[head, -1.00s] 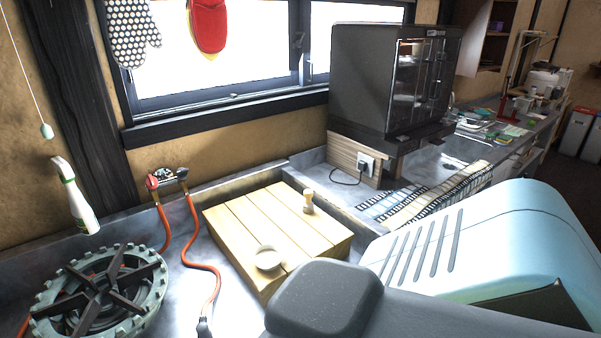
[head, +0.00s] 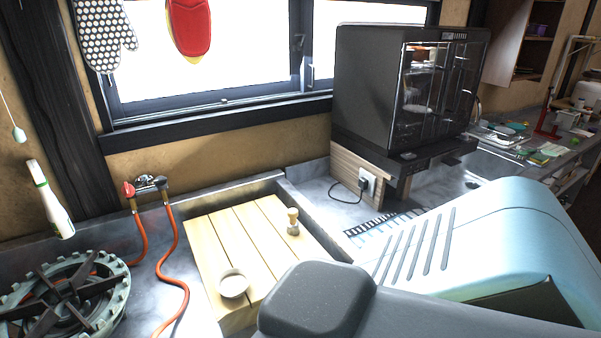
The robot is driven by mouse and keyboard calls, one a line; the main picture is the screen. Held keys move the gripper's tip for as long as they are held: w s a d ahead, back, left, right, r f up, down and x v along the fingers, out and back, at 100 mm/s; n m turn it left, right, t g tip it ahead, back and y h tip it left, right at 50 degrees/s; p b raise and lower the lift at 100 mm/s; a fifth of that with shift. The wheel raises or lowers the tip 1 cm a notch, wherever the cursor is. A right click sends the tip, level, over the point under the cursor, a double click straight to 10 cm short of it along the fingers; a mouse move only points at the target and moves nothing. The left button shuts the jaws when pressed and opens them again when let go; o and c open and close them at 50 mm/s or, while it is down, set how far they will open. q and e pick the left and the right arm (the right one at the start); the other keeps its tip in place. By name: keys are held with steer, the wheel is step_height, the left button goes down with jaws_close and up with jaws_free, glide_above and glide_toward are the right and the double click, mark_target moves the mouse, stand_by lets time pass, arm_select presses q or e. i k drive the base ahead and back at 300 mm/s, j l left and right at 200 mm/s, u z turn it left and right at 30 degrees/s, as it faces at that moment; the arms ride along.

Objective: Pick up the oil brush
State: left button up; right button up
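A small wooden-handled piece (head: 293,222), which looks like the oil brush, stands upright on a pale slatted wooden board (head: 222,237), near its right side. Its lower end is too small to make out clearly. A small round pale bowl (head: 233,285) sits on the same board, nearer to me. Neither gripper shows in the head view. A large pale blue and grey body, apparently part of my own arm, fills the lower right and hides the board's near right corner.
A gas burner (head: 62,295) is at the lower left, with red hoses (head: 168,250) running to a valve. A white bottle (head: 50,200) is at the left. A dark oven (head: 400,85) stands behind right. Cluttered counter lies beyond it.

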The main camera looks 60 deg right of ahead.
mark_target(293, 228)
steer(key=k+l, duration=0.15)
steer(key=l, duration=0.25)
steer(key=k+l, duration=0.15)
steer(key=l, duration=0.25)
steer(key=k+l, duration=0.15)
steer(key=l, duration=0.2)
steer(key=k+l, duration=0.1)
steer(key=l, duration=0.3)
steer(key=u, duration=0.05)
